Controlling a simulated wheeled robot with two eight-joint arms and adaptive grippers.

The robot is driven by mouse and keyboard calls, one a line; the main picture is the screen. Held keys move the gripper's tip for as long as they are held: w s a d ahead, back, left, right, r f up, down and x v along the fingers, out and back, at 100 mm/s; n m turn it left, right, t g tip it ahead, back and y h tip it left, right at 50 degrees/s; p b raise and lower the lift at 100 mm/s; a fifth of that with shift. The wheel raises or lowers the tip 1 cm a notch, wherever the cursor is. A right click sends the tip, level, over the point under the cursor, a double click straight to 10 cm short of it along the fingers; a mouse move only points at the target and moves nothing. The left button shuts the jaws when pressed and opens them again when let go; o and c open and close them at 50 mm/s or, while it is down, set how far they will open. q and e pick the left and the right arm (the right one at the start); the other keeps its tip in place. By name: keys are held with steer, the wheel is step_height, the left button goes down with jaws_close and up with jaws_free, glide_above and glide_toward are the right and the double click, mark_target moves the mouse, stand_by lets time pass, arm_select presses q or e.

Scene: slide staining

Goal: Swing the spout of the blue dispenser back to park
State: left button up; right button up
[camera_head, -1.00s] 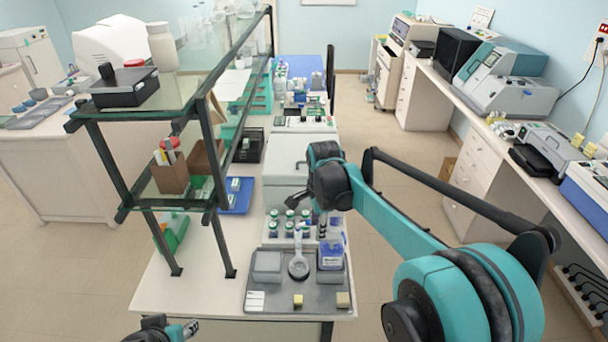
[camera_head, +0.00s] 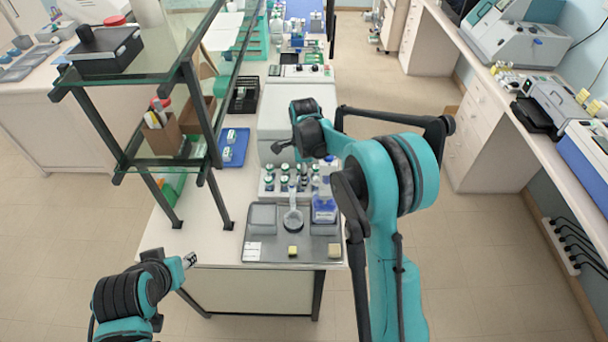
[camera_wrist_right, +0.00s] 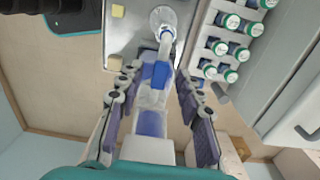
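The blue dispenser (camera_head: 324,210) is a clear bottle with blue liquid and a blue label, upright at the right of the grey tray (camera_head: 262,250). In the right wrist view the dispenser (camera_wrist_right: 152,123) lies between the two fingers of my right gripper (camera_wrist_right: 155,92), which is open with a gap on each side. Its blue top part points toward the glass flask (camera_wrist_right: 163,22); the exact spout angle is unclear. The flask (camera_head: 293,218) stands left of the dispenser. My left gripper (camera_head: 188,260) is low at left, clear of the table.
A rack of green-capped vials (camera_head: 284,178) stands just behind the tray. Two small yellowish blocks, one a cube (camera_head: 292,251), sit at the tray's front. A glass shelf (camera_head: 160,150) rises at left. A white box-shaped instrument (camera_head: 290,110) stands behind.

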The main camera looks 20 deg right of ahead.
jaws_close()
steer(key=shift+s, duration=0.1)
steer(key=s+d+n+b, duration=0.5)
steer(key=s+n, duration=0.3)
steer(key=n, duration=1)
steer(key=shift+s+b, duration=0.35)
steer(key=shift+b, duration=0.25)
stand_by(0.4)
